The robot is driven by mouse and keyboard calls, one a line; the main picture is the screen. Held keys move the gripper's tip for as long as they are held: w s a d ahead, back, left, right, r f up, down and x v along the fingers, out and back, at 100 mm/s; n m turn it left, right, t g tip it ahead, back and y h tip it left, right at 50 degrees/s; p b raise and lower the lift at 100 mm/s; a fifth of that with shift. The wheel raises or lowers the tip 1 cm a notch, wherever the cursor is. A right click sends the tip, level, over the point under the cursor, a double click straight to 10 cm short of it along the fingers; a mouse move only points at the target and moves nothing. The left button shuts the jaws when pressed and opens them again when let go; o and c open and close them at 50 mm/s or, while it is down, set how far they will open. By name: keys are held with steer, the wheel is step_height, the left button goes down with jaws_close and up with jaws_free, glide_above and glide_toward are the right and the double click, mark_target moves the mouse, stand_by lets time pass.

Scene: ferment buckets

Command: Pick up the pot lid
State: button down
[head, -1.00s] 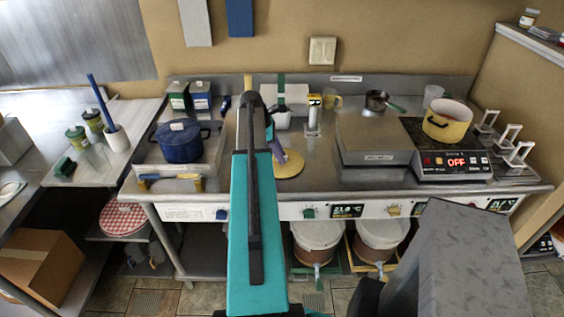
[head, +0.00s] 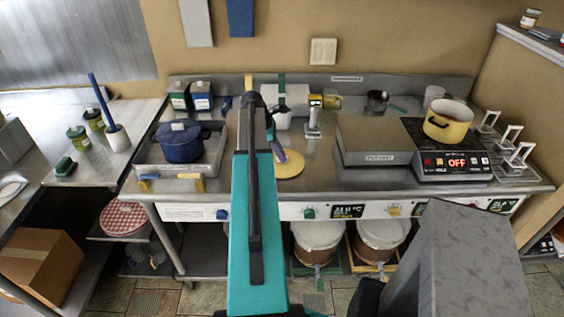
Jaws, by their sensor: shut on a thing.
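The pot lid (head: 290,166) looks like a flat, round, pale yellow disc, in the middle of the steel counter in the head view. My teal and black arm reaches up the picture and hides its left part. A small purple piece at my gripper (head: 278,150) shows at the arm's right side, over the lid's upper left edge. My gripper is shut on the lid, but the fingertips and the grip itself are mostly hidden. I cannot tell whether the lid touches the counter. The open yellow pot (head: 449,126), with reddish contents, stands on the hot plate at the right.
A lidded blue pot (head: 181,144) stands in a tray at the left. A grey scale (head: 375,144) lies right of the lid. A steel tap-like post (head: 313,122) and a white cup (head: 283,121) stand behind it. The counter just right of the lid is clear.

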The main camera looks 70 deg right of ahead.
steer(key=shift+r, duration=0.1)
steer(key=shift+r+b, duration=0.95)
steer(key=shift+r, duration=0.7)
steer(key=s+a+b, duration=0.1)
steer(key=s+a, duration=0.2)
steer(key=s+a+b, duration=0.1)
steer(key=s+a, duration=0.1)
steer(key=s, duration=0.2)
steer(key=s+a+r+b, duration=0.1)
steer(key=s+a, duration=0.2)
steer(key=s, duration=0.1)
steer(key=shift+a+b, duration=0.3)
steer(key=shift+s+a+r, duration=0.25)
steer(key=shift+s+a, duration=0.35)
steer(key=shift+s, duration=0.2)
steer(key=shift+r, duration=0.1)
